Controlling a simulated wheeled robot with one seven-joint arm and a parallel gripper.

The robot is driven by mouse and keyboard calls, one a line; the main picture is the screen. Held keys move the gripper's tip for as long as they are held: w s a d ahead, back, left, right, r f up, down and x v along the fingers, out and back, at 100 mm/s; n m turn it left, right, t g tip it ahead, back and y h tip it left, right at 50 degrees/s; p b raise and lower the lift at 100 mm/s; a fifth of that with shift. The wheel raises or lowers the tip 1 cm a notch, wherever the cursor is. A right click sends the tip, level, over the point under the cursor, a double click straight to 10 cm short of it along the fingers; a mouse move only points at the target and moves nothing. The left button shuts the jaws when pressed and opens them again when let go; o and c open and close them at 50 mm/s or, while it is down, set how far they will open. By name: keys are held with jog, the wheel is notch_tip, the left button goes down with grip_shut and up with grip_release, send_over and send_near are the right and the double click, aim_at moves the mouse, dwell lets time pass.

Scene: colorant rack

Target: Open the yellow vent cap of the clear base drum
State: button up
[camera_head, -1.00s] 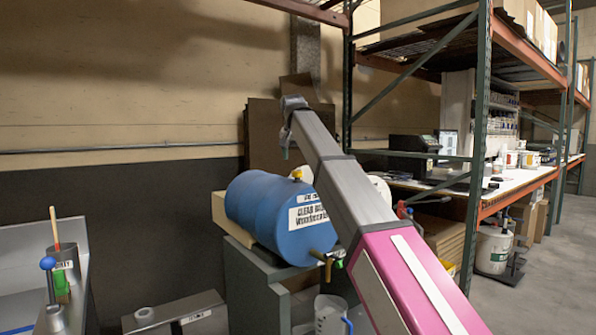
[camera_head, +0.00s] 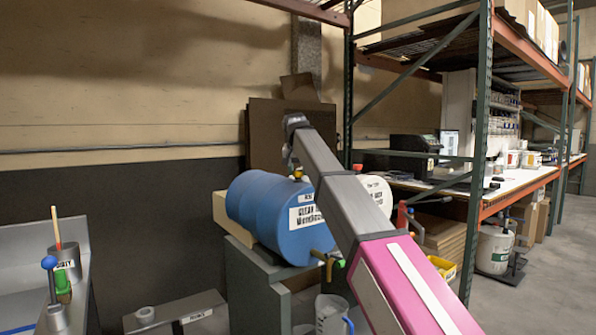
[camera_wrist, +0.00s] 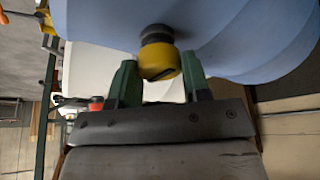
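The blue clear base drum (camera_head: 265,215) lies on its side on a grey-green stand, its label facing me in the head view. Its yellow vent cap (camera_head: 298,172) shows on top of the drum. In the wrist view the yellow vent cap (camera_wrist: 158,62) is just beyond and between my green fingertips, below the blue drum (camera_wrist: 230,30). My gripper (camera_wrist: 158,82) is open, one finger on each side of the cap, with visible gaps. In the head view my gripper (camera_head: 291,160) is beside the cap, partly hidden by my arm.
A white drum (camera_head: 375,190) lies to the right of the blue drum, partly behind my arm. A tap (camera_head: 326,260) sticks out of the blue drum's front, above a jug (camera_head: 332,312). A green rack post (camera_head: 481,130) stands to the right.

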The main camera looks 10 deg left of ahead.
dwell(0.3)
jog(key=n+y, duration=0.1)
jog(key=n, duration=0.3)
jog(key=shift+d+n+g+y, duration=0.1)
jog(key=shift+n+g+y, duration=0.2)
jog(key=shift+n+y, duration=0.1)
jog(key=n+g+y, duration=0.1)
jog(key=n, duration=0.3)
jog(key=shift+w+n, duration=0.1)
jog(key=shift+n, duration=0.2)
jog(key=n+g, duration=0.1)
jog(key=n, duration=0.1)
jog(key=n+y, duration=0.1)
jog(key=n, duration=0.1)
jog(key=shift+w+r+g, duration=0.1)
jog(key=shift+g, duration=0.3)
jog(key=shift+n+g, duration=0.7)
jog(key=shift+n, duration=1.5)
jog(key=o, duration=0.9)
jog(key=shift+d, duration=0.1)
